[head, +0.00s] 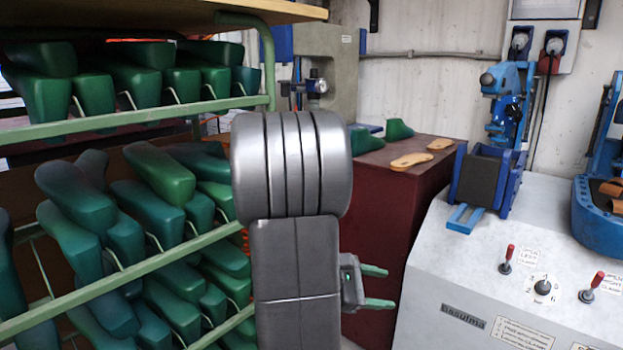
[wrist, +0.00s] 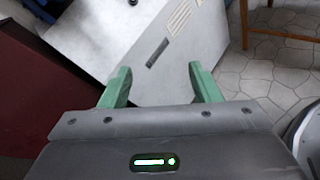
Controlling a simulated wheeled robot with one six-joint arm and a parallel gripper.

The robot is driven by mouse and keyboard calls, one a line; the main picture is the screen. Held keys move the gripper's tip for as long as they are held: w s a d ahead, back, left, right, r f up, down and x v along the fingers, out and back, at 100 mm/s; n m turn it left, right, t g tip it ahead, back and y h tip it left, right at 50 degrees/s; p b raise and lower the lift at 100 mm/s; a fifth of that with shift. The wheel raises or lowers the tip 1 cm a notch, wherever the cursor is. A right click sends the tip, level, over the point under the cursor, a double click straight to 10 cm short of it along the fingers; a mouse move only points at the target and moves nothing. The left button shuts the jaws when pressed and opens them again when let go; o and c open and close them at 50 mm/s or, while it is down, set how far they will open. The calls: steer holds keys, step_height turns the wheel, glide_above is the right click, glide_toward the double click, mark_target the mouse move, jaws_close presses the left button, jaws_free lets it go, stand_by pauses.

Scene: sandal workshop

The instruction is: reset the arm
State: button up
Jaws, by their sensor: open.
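My gripper (head: 376,287) shows in the head view to the right of my grey arm, with its two green fingers apart and pointing right. Nothing is between the fingers. It is beside the front of the dark red cabinet, close to the left edge of the grey machine. In the wrist view my gripper (wrist: 160,82) has its green fingers spread and empty, with the grey machine panel (wrist: 150,45) beyond them. My arm hides part of the rack and cabinet in the head view.
A green rack (head: 130,122) full of green shoe lasts stands at left. The dark red cabinet (head: 385,205) bears tan soles (head: 410,161) and green lasts. The grey machine (head: 450,275) with red-tipped levers and blue clamps stands at right. Tiled floor (wrist: 280,65) shows in the wrist view.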

steer(key=s+f+m+g+y+b, duration=0.1)
steer(key=s+f+m+g+y, duration=0.1)
steer(key=s, duration=0.6)
steer(key=s+f+m+g+y+b, duration=0.2)
steer(key=s+f+m+y, duration=0.2)
steer(key=s+f+m, duration=0.3)
steer(key=shift+s+d+f+y, duration=0.35)
steer(key=shift+s+f, duration=0.15)
steer(key=shift+s, duration=0.35)
steer(key=shift+b, duration=0.3)
